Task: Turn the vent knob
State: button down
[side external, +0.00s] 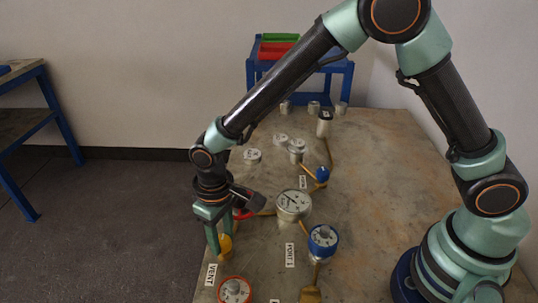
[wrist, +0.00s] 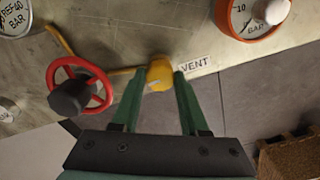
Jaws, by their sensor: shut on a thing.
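The vent knob (wrist: 159,74) is a yellow knob beside a white label reading VENT (wrist: 194,64) in the wrist view. In the side view the yellow knob (side external: 225,245) shows at the table's left edge, partly covered by a finger. My gripper (side external: 219,246) points down at it, its green fingers on either side. In the wrist view my gripper (wrist: 157,77) is shut on the knob, though the exact contact with each finger is hard to see. The VENT label (side external: 211,275) lies just in front of the knob in the side view.
A red handwheel (wrist: 79,90) stands close left of my gripper in the wrist view. An orange-rimmed gauge (side external: 235,290) is near the front edge. A white gauge (side external: 293,205) and a blue gauge (side external: 323,240) stand to the right. The floor drops away left of the table.

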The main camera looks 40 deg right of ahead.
aim_at(223, 239)
jog(key=shift+w+d, duration=0.1)
jog(key=shift+w, duration=0.1)
dwell(0.4)
jog(key=shift+c, duration=2.1)
grip_release()
jog(key=shift+s, duration=0.1)
jog(key=shift+r, duration=0.1)
notch_tip(223, 239, up, 12)
